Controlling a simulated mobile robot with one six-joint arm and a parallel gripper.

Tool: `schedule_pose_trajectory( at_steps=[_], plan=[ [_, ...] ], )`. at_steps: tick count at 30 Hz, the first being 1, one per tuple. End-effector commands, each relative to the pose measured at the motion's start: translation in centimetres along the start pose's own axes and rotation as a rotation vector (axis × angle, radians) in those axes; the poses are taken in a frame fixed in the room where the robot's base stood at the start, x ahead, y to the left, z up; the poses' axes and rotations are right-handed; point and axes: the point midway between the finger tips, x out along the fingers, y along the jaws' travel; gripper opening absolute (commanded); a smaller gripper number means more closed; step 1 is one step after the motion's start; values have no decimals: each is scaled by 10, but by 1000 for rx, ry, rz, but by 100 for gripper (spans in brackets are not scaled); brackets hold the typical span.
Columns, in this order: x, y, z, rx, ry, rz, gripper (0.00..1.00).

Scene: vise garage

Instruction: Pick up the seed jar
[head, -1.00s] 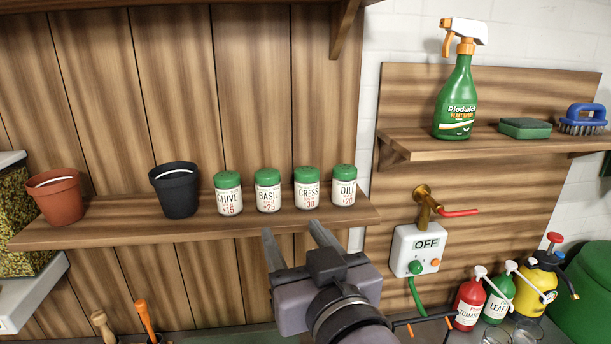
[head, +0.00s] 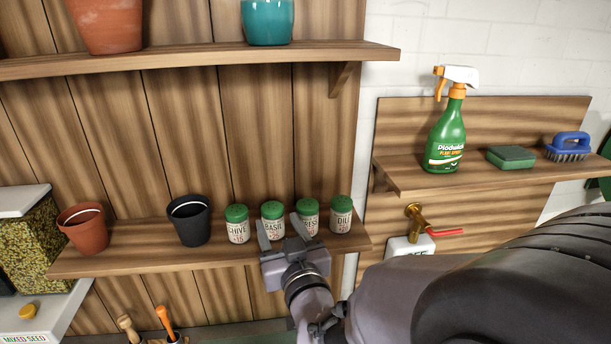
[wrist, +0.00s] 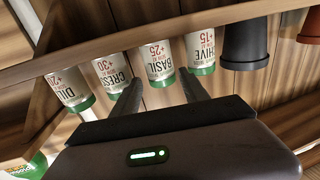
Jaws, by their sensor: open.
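Several white seed jars with green lids stand in a row on the lower wooden shelf: chive (head: 238,231), basil (head: 272,233), cress (head: 308,223) and dill (head: 341,221). In the wrist view the jars appear upside down, and the basil jar (wrist: 154,55) lines up between my two open fingertips (wrist: 159,80). The cress jar (wrist: 112,72) is just left of the left finger there. I cannot tell whether the fingers reach around the basil jar. Nothing is held.
A black pot (head: 189,222) and a terracotta pot (head: 83,231) stand left of the jars on the lower shelf (head: 150,260). An upper shelf (head: 200,58) carries more pots. A spray bottle (head: 447,140), sponge and brush sit on the right shelf.

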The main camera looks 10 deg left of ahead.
Motion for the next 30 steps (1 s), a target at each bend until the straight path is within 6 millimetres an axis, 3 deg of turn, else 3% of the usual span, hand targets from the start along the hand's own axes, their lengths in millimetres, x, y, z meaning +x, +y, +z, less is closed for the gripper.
schedule_pose_trajectory(
  at_steps=[7, 14, 15, 23, 30],
  plan=[
    [45, -2, -2, -1, -2, 0, 52],
    [51, -2, -1, -1, -1, 0, 52],
    [51, -2, -1, -1, -1, 0, 50],
    [51, -2, 0, -1, -1, 0, 0],
    [50, -2, -1, -1, -1, 0, 0]
  ],
)
